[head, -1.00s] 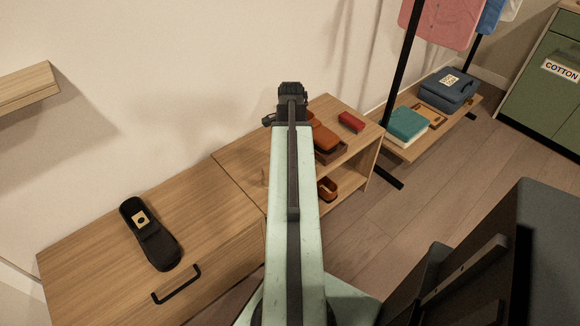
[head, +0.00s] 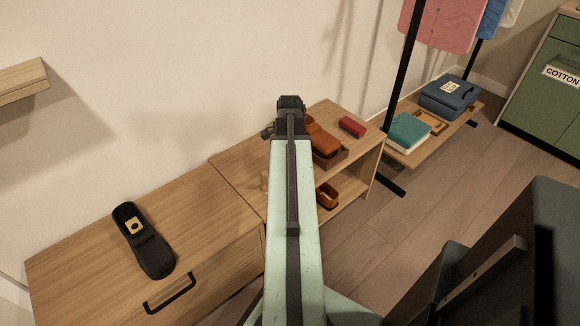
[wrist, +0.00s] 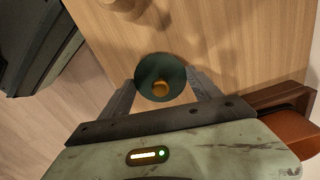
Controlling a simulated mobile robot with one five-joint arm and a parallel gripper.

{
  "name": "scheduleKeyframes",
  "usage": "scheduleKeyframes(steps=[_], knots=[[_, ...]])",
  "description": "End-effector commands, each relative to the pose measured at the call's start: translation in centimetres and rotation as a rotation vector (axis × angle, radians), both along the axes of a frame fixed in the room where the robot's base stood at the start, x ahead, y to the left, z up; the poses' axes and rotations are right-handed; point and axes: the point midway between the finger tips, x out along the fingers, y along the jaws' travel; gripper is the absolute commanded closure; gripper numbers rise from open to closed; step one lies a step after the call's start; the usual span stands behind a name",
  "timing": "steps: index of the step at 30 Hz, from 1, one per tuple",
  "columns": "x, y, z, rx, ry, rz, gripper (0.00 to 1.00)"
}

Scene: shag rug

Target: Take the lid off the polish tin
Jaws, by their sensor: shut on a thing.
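In the wrist view a round dark green lid (wrist: 146,89) with a gold-orange knob (wrist: 160,89) lies between the two fingers of my gripper (wrist: 160,92). The fingers are shut on its sides. The tin's body does not show under the lid, and I cannot tell whether the lid rests on it. In the head view my gripper (head: 290,103) is above the back of the low wooden unit, and my own arm hides most of what is below it. A small part of the held thing shows left of it.
A brown box (head: 331,158) and a red block (head: 352,127) are right of my arm on the unit. A black shoe-like item (head: 144,240) lies on the left cabinet top. The wood between is mostly clear. A round tan thing (wrist: 122,4) shows at the wrist view's top edge.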

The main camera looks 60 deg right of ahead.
Motion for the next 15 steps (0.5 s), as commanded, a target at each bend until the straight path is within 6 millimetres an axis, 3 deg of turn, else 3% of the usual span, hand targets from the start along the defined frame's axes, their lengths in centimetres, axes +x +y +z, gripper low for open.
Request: scheduleKeyframes(steps=[5,15], knots=[[0.0,0.0,2.1,0.000,0.000,0.000,0.66],[0.0,0.0,9.2,0.000,0.000,0.001,0.66]])
